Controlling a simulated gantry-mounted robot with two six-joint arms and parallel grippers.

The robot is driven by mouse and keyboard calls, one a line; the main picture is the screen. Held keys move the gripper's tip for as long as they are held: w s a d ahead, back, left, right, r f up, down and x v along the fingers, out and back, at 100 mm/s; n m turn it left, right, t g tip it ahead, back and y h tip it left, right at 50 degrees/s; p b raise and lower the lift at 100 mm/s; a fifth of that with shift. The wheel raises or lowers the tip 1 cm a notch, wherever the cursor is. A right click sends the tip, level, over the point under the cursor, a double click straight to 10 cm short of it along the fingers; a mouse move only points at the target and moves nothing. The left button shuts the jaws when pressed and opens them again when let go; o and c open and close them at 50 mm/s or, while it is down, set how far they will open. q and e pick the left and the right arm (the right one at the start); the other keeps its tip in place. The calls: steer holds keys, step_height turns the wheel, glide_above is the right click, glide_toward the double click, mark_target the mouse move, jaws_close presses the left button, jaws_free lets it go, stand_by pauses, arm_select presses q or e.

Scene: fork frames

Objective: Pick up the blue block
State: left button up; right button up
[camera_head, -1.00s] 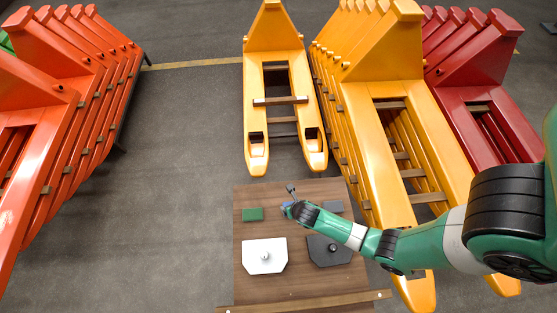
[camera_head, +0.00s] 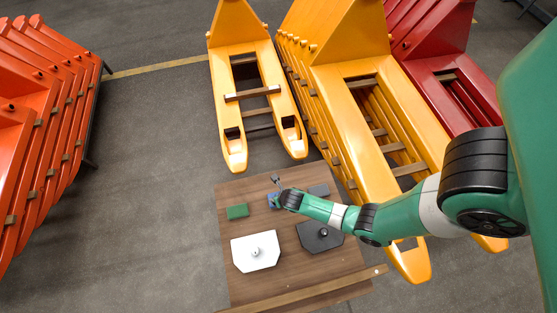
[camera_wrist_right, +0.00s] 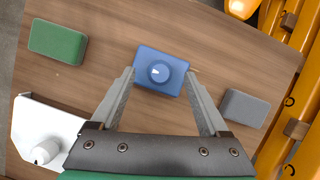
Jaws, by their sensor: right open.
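The blue block (camera_wrist_right: 161,74) lies on the wooden board between a green block and a grey block, with a round knob on its top. In the head view only part of the blue block (camera_head: 272,200) shows beside my right gripper (camera_head: 277,191). In the right wrist view my right gripper (camera_wrist_right: 160,75) is open, with one finger at each side of the block. I cannot tell whether the fingers touch it. My left gripper is not in view.
On the wooden board (camera_head: 290,220) lie a green block (camera_head: 237,211), a grey block (camera_head: 318,191), a white plate (camera_head: 255,252) with a knob and a black plate (camera_head: 319,236) with a knob. Yellow forked frames (camera_head: 250,90) stand just beyond the board.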

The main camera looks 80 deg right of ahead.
steer(key=b+x, duration=0.1)
steer(key=x, duration=0.2)
steer(key=shift+f, duration=0.25)
steer(key=shift+r, duration=0.1)
jaws_close()
